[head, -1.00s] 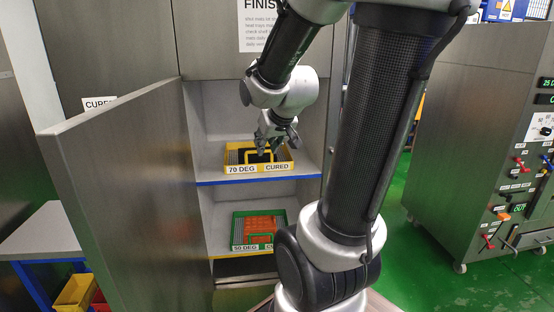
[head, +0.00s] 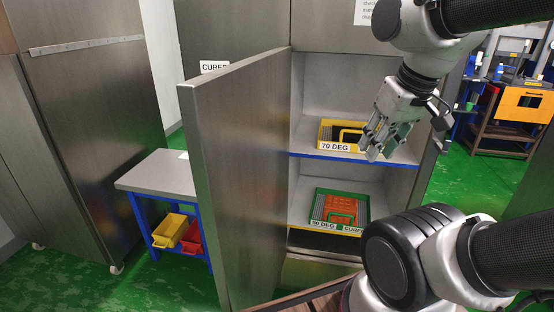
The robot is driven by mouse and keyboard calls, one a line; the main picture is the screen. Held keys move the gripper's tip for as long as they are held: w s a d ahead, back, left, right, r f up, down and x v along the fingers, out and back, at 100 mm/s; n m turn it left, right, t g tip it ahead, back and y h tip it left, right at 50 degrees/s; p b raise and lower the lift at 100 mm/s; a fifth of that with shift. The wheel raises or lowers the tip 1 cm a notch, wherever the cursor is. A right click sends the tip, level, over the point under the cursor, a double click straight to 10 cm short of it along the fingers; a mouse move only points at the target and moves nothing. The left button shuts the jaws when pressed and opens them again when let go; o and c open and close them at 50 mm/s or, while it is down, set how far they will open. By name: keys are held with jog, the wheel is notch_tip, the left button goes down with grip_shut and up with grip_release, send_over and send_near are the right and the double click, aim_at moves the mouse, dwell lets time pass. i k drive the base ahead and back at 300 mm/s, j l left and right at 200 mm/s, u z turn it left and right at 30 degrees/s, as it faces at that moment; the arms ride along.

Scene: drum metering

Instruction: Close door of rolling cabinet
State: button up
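The cabinet door (head: 235,180) is a tall grey metal panel, swung wide open on the left side of the cabinet. The cabinet's inside (head: 328,95) shows two shelves. A yellow tray (head: 326,134) labelled 70 DEG sits on the upper, blue-edged shelf. A green tray (head: 317,207) with orange contents sits on the lower shelf. My gripper (head: 372,146) hangs in front of the upper shelf, at the right part of the yellow tray. Its fingers look spread and hold nothing visible. It is apart from the door. No casters of this cabinet show.
A small grey table (head: 160,174) with blue legs stands left of the door, with yellow (head: 170,229) and red (head: 193,240) bins below. A tall grey unit on casters (head: 92,120) stands far left. Green floor between them is free. A wooden edge (head: 310,298) lies at the bottom.

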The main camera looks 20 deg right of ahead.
aim_at(235, 117)
jog(key=j+z, duration=0.25)
jog(key=j, duration=0.25)
jog(key=j+z, duration=0.3)
jog(key=j, duration=0.15)
jog(key=k+j+z, duration=0.25)
jog(key=j, duration=0.2)
jog(key=j+z, duration=0.15)
jog(key=j, duration=0.55)
jog(key=k+j+u, duration=0.2)
jog(key=k, duration=0.15)
jog(key=k+j+u, duration=0.25)
jog(key=k+l, duration=0.05)
jog(key=l, duration=0.05)
